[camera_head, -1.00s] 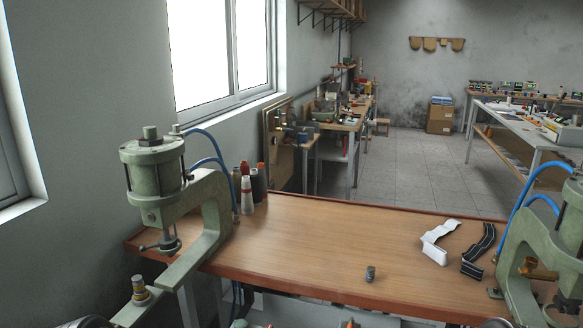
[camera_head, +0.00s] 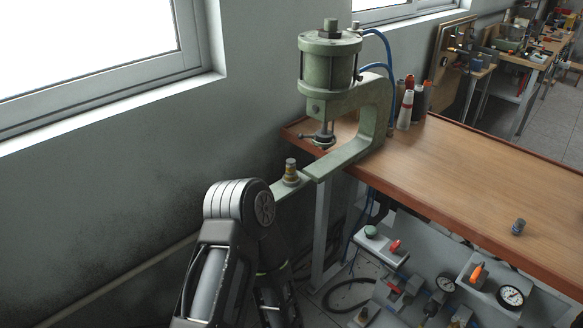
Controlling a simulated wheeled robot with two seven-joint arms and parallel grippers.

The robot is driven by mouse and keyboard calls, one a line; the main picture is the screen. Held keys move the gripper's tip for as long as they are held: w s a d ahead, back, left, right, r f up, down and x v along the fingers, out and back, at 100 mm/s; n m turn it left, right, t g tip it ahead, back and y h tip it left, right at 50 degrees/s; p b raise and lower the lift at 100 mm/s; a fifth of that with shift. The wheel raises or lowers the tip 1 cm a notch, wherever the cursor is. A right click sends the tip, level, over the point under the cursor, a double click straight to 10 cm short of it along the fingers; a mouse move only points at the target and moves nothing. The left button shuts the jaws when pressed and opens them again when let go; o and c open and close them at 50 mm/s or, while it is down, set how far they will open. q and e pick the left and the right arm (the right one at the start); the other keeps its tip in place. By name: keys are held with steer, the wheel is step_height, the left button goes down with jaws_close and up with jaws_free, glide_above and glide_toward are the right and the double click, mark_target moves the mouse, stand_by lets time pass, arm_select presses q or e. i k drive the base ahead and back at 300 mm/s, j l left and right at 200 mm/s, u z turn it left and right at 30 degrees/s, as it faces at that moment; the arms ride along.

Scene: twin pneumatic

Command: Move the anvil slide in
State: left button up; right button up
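The green pneumatic press (camera_head: 383,105) stands at the left end of the wooden table. Its anvil slide (camera_head: 282,189) is a flat green bar sticking out beyond the press base, toward the lower left. A brass-coloured die (camera_head: 291,173) stands upright on the slide, outside the space under the press ram (camera_head: 324,137). My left arm is in front of the slide's outer end and hides part of it. Neither gripper's fingers can be seen, so I cannot tell whether one touches the slide.
A wall is close on the left.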

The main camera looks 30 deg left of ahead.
mark_target(282, 188)
steer(key=u, duration=1.25)
